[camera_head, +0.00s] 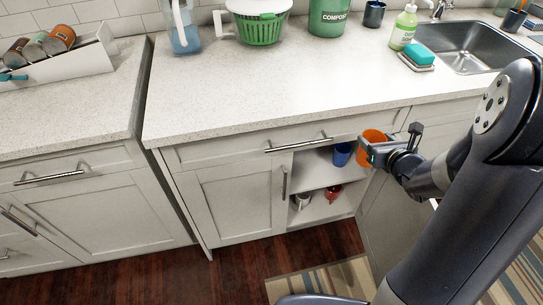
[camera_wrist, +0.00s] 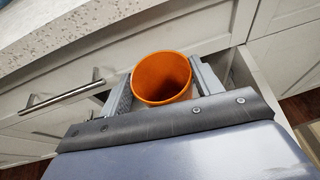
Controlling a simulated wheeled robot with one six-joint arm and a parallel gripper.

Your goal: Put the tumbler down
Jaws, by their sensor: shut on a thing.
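The tumbler is an orange cup (camera_head: 372,142), held at the opening of the lower cabinet. It also shows in the wrist view (camera_wrist: 162,78), mouth toward the camera, with a jaw on each side. My gripper (camera_head: 368,152) is shut on it; its jaws also show in the wrist view (camera_wrist: 162,88). The cup looks empty inside. Its lower part is hidden in the wrist view, and I cannot tell whether its base touches anything.
The cabinet's upper shelf (camera_head: 312,170) holds a blue cup (camera_head: 342,154). Below stand a metal can (camera_head: 301,201) and a red item (camera_head: 332,192). A drawer handle (camera_head: 299,144) sticks out above the opening. The countertop (camera_head: 270,85) is clear toward its front edge.

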